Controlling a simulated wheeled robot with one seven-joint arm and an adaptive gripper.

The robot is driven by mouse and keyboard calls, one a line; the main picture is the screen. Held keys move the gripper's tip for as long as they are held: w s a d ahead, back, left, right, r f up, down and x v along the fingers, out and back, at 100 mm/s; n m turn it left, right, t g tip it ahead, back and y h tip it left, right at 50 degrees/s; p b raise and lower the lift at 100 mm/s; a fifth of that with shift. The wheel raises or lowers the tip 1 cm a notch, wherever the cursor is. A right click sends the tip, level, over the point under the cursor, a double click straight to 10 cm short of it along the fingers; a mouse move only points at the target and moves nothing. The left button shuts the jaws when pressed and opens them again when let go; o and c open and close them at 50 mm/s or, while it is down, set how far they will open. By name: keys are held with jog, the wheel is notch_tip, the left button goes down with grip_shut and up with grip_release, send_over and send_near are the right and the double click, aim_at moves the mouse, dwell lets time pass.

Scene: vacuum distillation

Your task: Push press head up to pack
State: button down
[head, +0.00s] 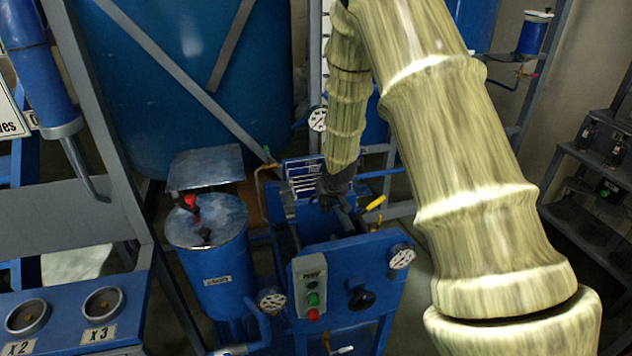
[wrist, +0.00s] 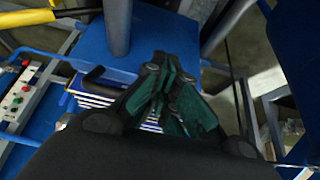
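In the head view my gripper (head: 338,187) is dark and hangs over the blue press frame (head: 352,255), behind its front panel. In the wrist view my gripper (wrist: 168,85) has its green-padded fingers drawn together, with nothing visible held between them. A blue block (wrist: 150,45) with a grey upright rod (wrist: 118,25) lies just beyond the fingertips; it may be the press head. A blue-and-white striped stack (wrist: 98,88), perhaps the pack, shows beside and below that block. It also shows left of my gripper in the head view (head: 303,172). Contact cannot be told.
The front panel carries a button box (head: 311,287), a black knob (head: 361,299) and a gauge (head: 401,257). A yellow-handled lever (head: 376,203) rises right of my gripper. A blue drum (head: 213,262) stands close left. A large blue tank (head: 190,80) stands behind.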

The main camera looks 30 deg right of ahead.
jog(key=shift+w+d+r+p, duration=0.1)
jog(key=shift+w+d+p, duration=0.25)
jog(key=shift+w, duration=0.7)
jog(key=shift+w+d+r+p, duration=0.15)
jog(key=shift+w+p, duration=0.3)
jog(key=shift+w, duration=0.6)
jog(key=shift+w+d+f+p, duration=0.1)
jog(key=shift+w+d+p, duration=0.25)
jog(key=shift+w, duration=0.7)
jog(key=shift+a+r+p, duration=0.1)
jog(key=shift+r+p, duration=0.5)
jog(key=shift+r, duration=0.05)
notch_tip(320, 180, up, 8)
jog(key=s+p, duration=0.1)
jog(key=p, duration=0.4)
jog(key=shift+s+a+f, duration=0.2)
jog(key=shift+f, duration=0.05)
